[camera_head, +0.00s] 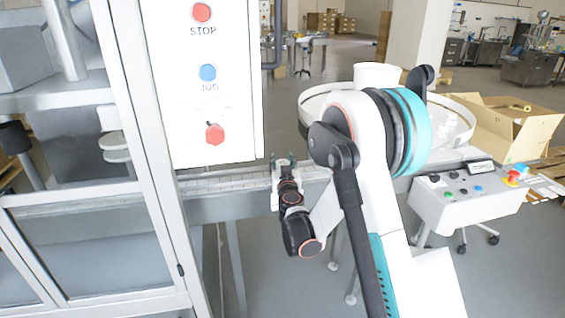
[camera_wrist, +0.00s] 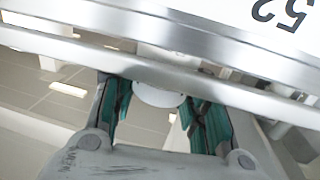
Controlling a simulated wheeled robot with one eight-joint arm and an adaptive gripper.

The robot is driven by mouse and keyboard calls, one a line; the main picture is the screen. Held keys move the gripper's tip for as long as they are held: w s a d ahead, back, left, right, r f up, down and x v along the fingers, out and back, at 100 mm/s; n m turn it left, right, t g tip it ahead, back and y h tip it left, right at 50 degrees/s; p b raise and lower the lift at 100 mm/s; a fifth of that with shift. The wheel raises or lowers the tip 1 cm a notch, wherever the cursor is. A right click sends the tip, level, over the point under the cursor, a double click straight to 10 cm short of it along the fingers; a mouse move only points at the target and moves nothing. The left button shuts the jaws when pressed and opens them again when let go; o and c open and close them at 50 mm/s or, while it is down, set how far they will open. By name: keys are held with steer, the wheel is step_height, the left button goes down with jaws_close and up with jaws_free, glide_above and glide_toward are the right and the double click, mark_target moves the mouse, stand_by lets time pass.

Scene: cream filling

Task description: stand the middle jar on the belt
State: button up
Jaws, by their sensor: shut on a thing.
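My gripper (camera_head: 283,162) is at the front edge of the belt (camera_head: 225,183), just right of the white control panel. In the wrist view its teal fingers (camera_wrist: 158,108) are on both sides of a white round jar (camera_wrist: 158,95), and they are shut on it. A metal rail crosses in front of part of the jar. The jar is hardly visible in the head view, so I cannot tell whether it touches the belt. Several small white jars (camera_head: 447,125) stand on the round table (camera_head: 470,117) at the right, partly hidden by my arm.
The white panel (camera_head: 212,85) with red and blue buttons hangs close above the belt. A glazed machine frame (camera_head: 130,90) stands at the left. A control box (camera_head: 465,205) and an open cardboard box (camera_head: 515,125) are at the right.

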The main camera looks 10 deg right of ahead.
steer(key=shift+s+f, duration=0.15)
steer(key=shift+f, duration=0.05)
steer(key=o, duration=1.2)
steer(key=shift+f, duration=0.1)
steer(key=shift+o, duration=0.2)
